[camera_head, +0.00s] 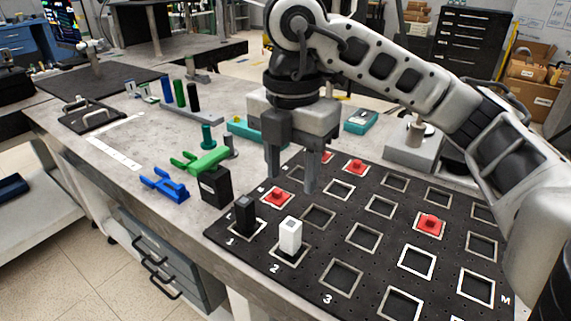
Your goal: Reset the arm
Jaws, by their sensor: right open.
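My right gripper (291,181) is open and points down above the black slotted board (335,260). Nothing shows between its fingers. My right arm comes in from the right and arches over the board. A black block (245,215) stands upright in the front slot marked 1. A white block (290,236) stands upright in the slot marked 2. Red pieces sit in several squares, one (277,197) just below and left of the fingers, another (355,166) behind them and another (430,223) to the right. My left gripper is not in view.
Left of the board stand a black box (215,187), a green holder (200,160) and a blue holder (165,185). A teal box (360,121) lies beyond the board. The grey table's left part is mostly free.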

